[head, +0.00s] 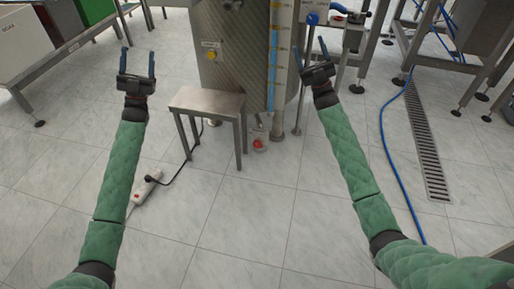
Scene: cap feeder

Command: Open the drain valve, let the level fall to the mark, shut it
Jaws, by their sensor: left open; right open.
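A steel tank (235,75) stands at the top centre. A clear level tube with a blue column (273,62) runs down its front, beside a pale scale strip (285,45) with small marks too small to read. A round blue knob or valve part (312,18) sits right of the strip. A red part (259,144) lies low by the tank's foot; I cannot tell which is the drain valve. My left gripper (138,52) is open and empty, left of the tank. My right gripper (310,50) is open and empty, in front of the tank's right side, below the blue knob in the picture.
A small steel stool or table (207,100) stands before the tank. A white power strip (146,187) with a black cable lies on the floor. A blue hose (385,135) and a floor drain grate (425,140) are at right.

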